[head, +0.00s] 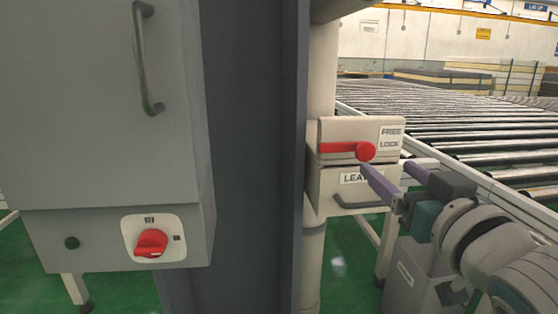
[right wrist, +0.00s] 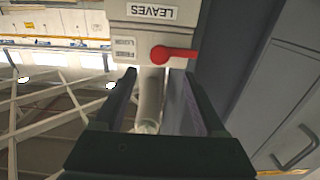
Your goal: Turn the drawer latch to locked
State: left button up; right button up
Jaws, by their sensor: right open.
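The red drawer latch (head: 340,147) is on the upper box front of a beige unit on a post. Its round hub is at the right and its lever lies level, pointing left. The labels FREE and LOCK (head: 390,138) are right of it, FREE above LOCK. Below is a drawer (head: 330,190) with a partly hidden label and a grey handle. My right gripper (head: 387,168) is open and empty, just below and right of the latch. The right wrist view shows the latch (right wrist: 173,53) upside down, beyond the open fingers (right wrist: 153,75). My left gripper is not in view.
A dark column (head: 255,150) stands left of the drawer unit. A grey cabinet (head: 90,110) with a red rotary switch (head: 151,242) fills the left. A roller conveyor (head: 450,125) runs behind on the right. A grey bin (head: 412,275) stands below my right arm.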

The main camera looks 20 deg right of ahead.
aim_at(367, 151)
jog(key=x, duration=0.8)
jog(key=shift+w+b, duration=0.1)
jog(key=shift+b, duration=0.3)
grip_shut()
dwell(0.9)
